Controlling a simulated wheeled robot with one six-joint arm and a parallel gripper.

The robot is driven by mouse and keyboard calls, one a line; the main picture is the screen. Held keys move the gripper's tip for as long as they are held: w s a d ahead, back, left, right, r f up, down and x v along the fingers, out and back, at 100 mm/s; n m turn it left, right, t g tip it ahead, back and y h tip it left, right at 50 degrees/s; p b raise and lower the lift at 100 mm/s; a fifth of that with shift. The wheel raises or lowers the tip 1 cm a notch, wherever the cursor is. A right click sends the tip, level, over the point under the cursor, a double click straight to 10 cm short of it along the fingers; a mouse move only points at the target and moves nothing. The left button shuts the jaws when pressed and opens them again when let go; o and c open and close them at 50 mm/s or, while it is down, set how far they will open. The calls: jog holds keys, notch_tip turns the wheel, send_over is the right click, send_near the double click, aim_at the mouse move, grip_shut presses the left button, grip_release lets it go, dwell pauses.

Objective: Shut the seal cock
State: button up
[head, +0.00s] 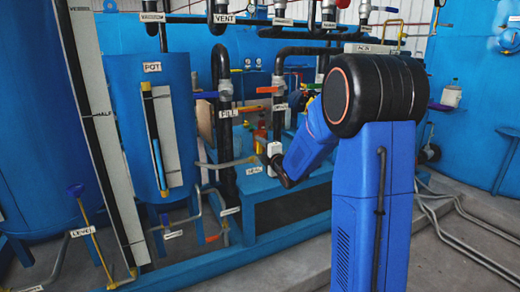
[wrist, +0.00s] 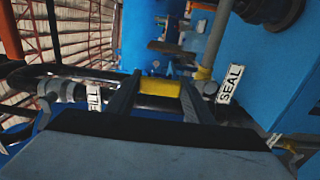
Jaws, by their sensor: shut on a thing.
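The seal cock sits by the white SEAL tag (wrist: 231,83), at the end of a pale pipe (wrist: 217,38) with a yellow fitting in the wrist view. My gripper (wrist: 160,90) is closed on a yellow handle (wrist: 160,87), which spans the gap between its two dark fingers beside that tag. In the head view my gripper (head: 272,152) is at the pale pipe (head: 233,163), next to a small white tag (head: 254,170) too small to read surely. The cock's body is mostly hidden by my gripper, and I cannot tell how far its handle is turned.
A blue pot tank (head: 152,110) with a gauge stands left. Dark upright pipes carry a FILL tag (head: 227,113), with blue and red levers (head: 266,90) nearby. A level cock (head: 77,192) is at lower left. Grey floor pipes (head: 470,240) run at lower right.

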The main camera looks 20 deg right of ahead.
jog(key=shift+a+f, duration=0.1)
jog(key=o, duration=1.2)
jog(key=shift+s, duration=0.1)
jog(key=s, duration=1.7)
jog(key=shift+s+d, duration=0.15)
jog(key=shift+d, duration=0.15)
